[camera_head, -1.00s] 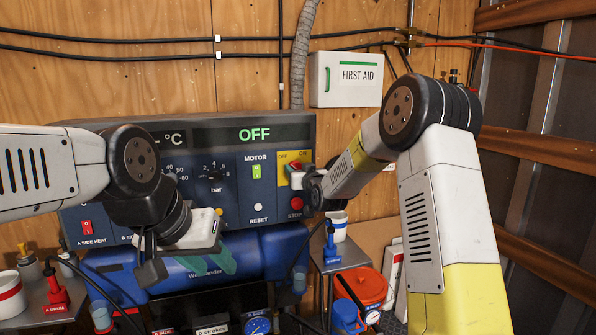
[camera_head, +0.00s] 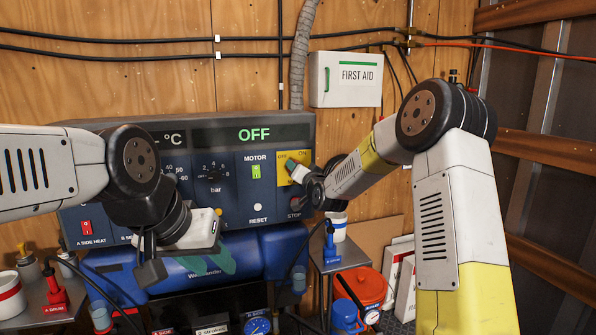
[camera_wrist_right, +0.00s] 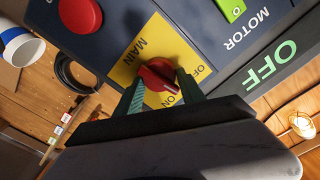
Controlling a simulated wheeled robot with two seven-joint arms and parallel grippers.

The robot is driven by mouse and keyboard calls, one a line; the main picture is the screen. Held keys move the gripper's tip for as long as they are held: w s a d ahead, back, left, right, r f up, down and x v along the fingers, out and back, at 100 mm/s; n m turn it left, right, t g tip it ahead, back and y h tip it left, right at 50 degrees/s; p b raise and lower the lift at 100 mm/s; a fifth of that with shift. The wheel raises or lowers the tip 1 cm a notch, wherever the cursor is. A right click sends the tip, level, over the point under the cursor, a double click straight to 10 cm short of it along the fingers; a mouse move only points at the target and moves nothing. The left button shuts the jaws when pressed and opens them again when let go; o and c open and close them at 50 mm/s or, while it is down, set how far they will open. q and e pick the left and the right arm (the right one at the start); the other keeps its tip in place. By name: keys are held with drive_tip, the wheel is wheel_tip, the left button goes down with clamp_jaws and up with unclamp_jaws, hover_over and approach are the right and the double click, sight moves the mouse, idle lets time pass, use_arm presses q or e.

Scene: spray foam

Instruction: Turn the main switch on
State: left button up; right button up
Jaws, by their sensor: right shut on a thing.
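The main switch is a red knob on a yellow plate (camera_head: 305,156), at the right of the blue control panel (camera_head: 235,185). In the right wrist view the knob (camera_wrist_right: 157,76) sits between the two green fingers of my right gripper (camera_wrist_right: 160,92), which is shut on it. One end of the knob's handle lies near the ON lettering. In the head view my right gripper (camera_head: 297,174) covers part of the plate. The panel display (camera_head: 262,134) reads OFF. My left gripper (camera_head: 207,262) hangs in front of the blue drum, its green fingers apart and empty.
A red stop button (camera_head: 295,202) sits just below the switch, and a green motor button (camera_head: 256,172) lies to its left. A white first aid box (camera_head: 345,80) hangs above right. A red-lidded bucket (camera_head: 364,288) stands low at the right.

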drive_tip(key=m, duration=1.1)
drive_tip(key=shift+d+f, duration=0.1)
drive_tip(key=shift+f, duration=0.2)
idle(0.3)
drive_tip(key=o, duration=1.3)
drive_tip(key=v, duration=0.8)
drive_tip(key=shift+r, duration=0.1)
